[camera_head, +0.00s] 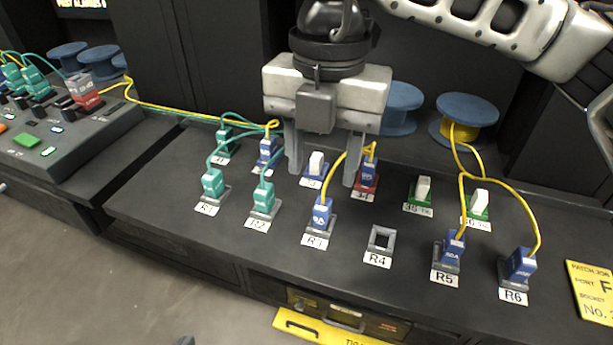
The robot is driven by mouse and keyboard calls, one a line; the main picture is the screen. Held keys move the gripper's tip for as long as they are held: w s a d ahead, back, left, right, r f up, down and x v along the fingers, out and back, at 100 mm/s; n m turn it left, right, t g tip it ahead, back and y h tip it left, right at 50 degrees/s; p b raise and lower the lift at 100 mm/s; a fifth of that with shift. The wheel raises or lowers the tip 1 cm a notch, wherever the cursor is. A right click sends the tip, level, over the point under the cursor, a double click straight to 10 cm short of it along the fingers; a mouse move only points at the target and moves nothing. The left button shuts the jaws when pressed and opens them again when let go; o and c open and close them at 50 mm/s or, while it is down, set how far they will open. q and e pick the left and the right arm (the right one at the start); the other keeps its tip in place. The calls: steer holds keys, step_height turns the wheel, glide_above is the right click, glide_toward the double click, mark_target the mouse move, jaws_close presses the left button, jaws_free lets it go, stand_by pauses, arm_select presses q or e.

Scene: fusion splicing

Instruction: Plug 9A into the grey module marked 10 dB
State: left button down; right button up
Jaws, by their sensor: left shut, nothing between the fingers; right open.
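My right gripper (322,170) hangs over the middle of the bench, fingers pointing down and apart, with nothing clearly held. A white plug in a blue socket (316,163) shows between its fingers. A blue plug (368,171) in a red socket stands just right of the right finger. A yellow cable joins that area to a blue plug (321,213) in the R3 socket; its label may read 9A, but is too small to be sure. No marking 10 dB is legible on any module. The grey R4 socket (380,241) is empty. My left gripper is not visible.
Teal plugs stand in R1 (212,183) and R2 (263,198). Blue plugs stand in R5 (450,252) and R6 (519,266). White plugs in green sockets (421,190) and blue spools (467,109) lie behind. A grey console (62,140) is at left.

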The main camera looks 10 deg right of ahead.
mark_target(323, 204)
steer(key=shift+w+d+r, duration=0.15)
steer(key=shift+w+d, duration=0.1)
steer(key=shift+w, duration=0.2)
steer(key=shift+s, duration=0.25)
steer(key=shift+f+b, duration=0.35)
steer(key=shift+f, duration=0.1)
step_height(323, 204, down, 7)
steer(key=b, duration=0.5)
steer(key=shift+w+f+b, duration=0.1)
steer(key=shift+f+b, duration=0.35)
steer(key=shift+b, duration=0.15)
arm_select(q)
steer(key=f, duration=0.3)
steer(key=shift+s+d+f+t, duration=0.15)
steer(key=shift+s+d+t, duration=0.05)
steer(key=shift+t, duration=0.1)
arm_select(e)
steer(key=shift+f, duration=0.1)
arm_select(q)
steer(key=shift+s, duration=0.1)
steer(key=shift+f+b, duration=0.45)
steer(key=shift+b, duration=0.1)
